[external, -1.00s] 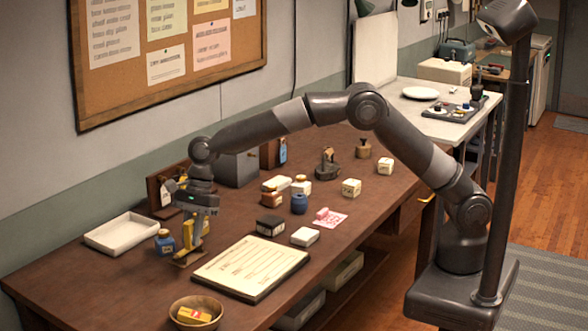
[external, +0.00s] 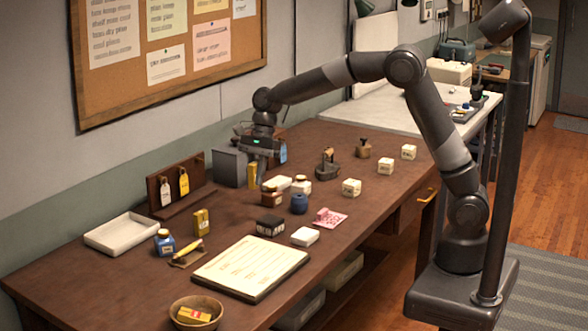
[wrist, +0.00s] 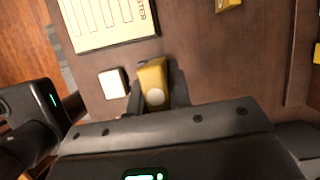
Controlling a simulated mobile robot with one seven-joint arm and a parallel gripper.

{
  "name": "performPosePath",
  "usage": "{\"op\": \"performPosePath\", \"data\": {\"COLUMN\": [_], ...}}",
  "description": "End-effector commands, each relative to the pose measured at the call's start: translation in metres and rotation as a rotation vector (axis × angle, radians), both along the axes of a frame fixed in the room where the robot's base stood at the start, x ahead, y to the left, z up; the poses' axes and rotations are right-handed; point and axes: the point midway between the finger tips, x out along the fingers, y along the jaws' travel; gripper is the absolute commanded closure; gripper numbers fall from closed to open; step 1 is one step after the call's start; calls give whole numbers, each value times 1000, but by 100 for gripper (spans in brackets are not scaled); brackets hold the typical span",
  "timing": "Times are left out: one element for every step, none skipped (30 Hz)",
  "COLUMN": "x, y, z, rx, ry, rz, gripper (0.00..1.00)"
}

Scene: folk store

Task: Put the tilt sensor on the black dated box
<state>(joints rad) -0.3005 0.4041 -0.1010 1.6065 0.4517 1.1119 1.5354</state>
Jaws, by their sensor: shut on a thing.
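The tilt sensor (wrist: 152,74), as I take it, is a yellow upright piece with a pale round spot. My gripper (external: 263,166) is shut on it, and it also shows in the external view (external: 252,176), held over the rear of the table beside the grey box. In the wrist view my gripper (wrist: 156,92) has one dark finger on each side of it. The black dated box (external: 270,225) sits near the middle of the table, in front of and below my gripper in the picture. Its label is too small to read. I cannot make it out in the wrist view.
A white box (external: 305,236), a blue jar (external: 299,203) and a brown jar (external: 271,196) stand around the black box. A printed board (external: 250,268) lies in front. A yellow box (external: 201,222) and a white tray (external: 122,234) are at left. A grey box (external: 230,167) stands behind.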

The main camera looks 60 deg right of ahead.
Motion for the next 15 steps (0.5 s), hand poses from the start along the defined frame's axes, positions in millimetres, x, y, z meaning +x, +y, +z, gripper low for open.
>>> {"op": "performPosePath", "data": {"x": [-8,-12,-19,-24,-29,-35,-39,-44,-48,-51,-54,-57,-58,-59,-59], "y": [-29,-42,-59,-71,-81,-94,-102,-109,-117,-122,-126,-130,-131,-131,-128], "z": [4,5,6,8,8,9,9,10,10,10,10,11,10,8,6], "rx": [3,4,6,8,10,13,15,17,19,20,22,23,24,24,25], "ry": [0,0,1,0,2,1,1,2,2,3,2,1,2,2,3], "rz": [-16,-20,-24,-29,-32,-35,-37,-39,-41,-43,-44,-45,-45,-45,-43], "gripper": [100,100,100,100,100,100,100,100,100,100,100,100,100,100,100]}}
